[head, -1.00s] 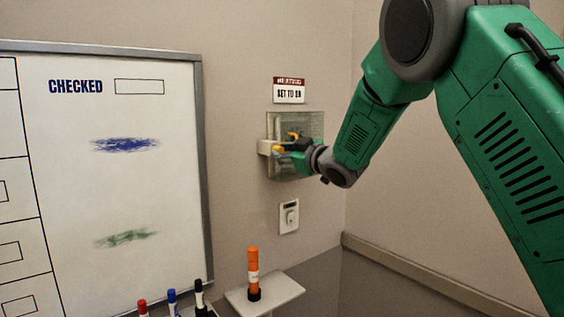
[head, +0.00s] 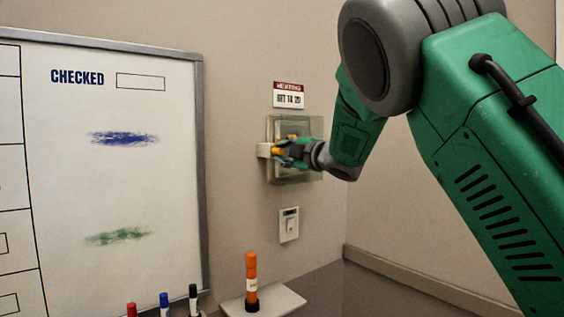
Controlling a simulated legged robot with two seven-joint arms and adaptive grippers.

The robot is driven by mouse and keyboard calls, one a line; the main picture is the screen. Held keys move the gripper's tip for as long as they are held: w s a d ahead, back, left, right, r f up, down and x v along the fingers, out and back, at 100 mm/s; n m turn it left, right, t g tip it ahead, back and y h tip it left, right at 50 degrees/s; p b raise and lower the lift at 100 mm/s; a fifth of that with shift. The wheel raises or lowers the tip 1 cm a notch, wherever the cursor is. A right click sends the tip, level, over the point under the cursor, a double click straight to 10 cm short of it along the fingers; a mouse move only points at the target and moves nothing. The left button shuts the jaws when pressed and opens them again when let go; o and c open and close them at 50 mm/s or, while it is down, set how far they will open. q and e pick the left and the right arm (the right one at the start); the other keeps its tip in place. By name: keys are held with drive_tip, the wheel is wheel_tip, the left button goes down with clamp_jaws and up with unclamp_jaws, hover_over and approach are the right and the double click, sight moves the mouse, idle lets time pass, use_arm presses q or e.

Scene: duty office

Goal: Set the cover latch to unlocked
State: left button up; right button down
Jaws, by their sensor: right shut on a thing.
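A clear cover (head: 307,124) encloses a wall unit under the sign reading "HEATING SET TO 20". A pale latch block (head: 264,150) sticks out at the cover's left side. My right gripper (head: 280,151) is at that left side, in front of the cover, with its yellow-tipped fingers shut at the latch. The fingers hide part of the latch, and its setting cannot be read. My left gripper is not in view.
A red and white sign (head: 289,94) is above the cover and a light switch (head: 289,224) below it. A whiteboard (head: 199,180) is on the left.

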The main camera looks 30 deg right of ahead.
drive_tip(key=shift+f+n+b, duration=0.3)
drive_tip(key=shift+f+n, duration=0.1)
drive_tip(key=shift+n, duration=0.1)
drive_tip(key=c, duration=1.7)
unclamp_jaws()
drive_tip(key=shift+r, duration=0.1)
drive_tip(key=shift+r, duration=0.1)
drive_tip(key=shift+s, duration=0.3)
drive_tip(key=s, duration=1.1)
drive_tip(key=shift+s+d, duration=0.15)
drive_tip(key=shift+d, duration=0.3)
